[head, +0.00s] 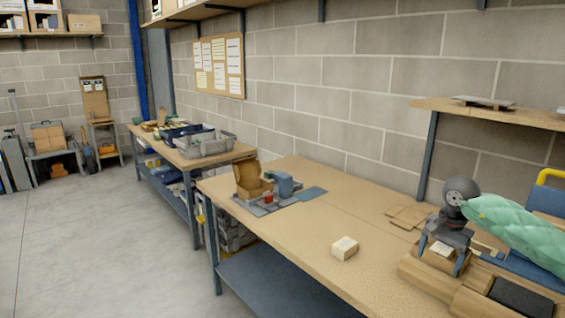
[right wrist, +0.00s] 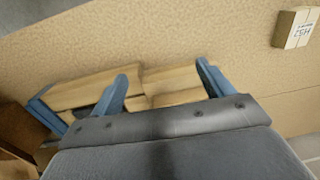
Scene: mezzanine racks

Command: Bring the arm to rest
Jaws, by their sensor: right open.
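My right gripper (head: 443,262) is low over the right part of the long workbench (head: 310,222), with its fingers pointing down. In the right wrist view its two blue-grey fingers (right wrist: 163,88) stand apart, so it is open. Tan cardboard pieces (right wrist: 165,82) lie below and between the fingers. I cannot tell whether the fingers touch them. A small tan carton (head: 344,248) with a label stands on the bench to the left of the gripper, apart from it. It also shows at the top right of the right wrist view (right wrist: 297,28). My left gripper is not in view.
A wooden shelf (head: 490,112) overhangs the right of the bench. Flat cardboard (head: 408,216) lies behind the gripper. An open carton (head: 250,180) and a blue container (head: 284,184) stand at the bench's far end. The bench between them and the small carton is mostly clear.

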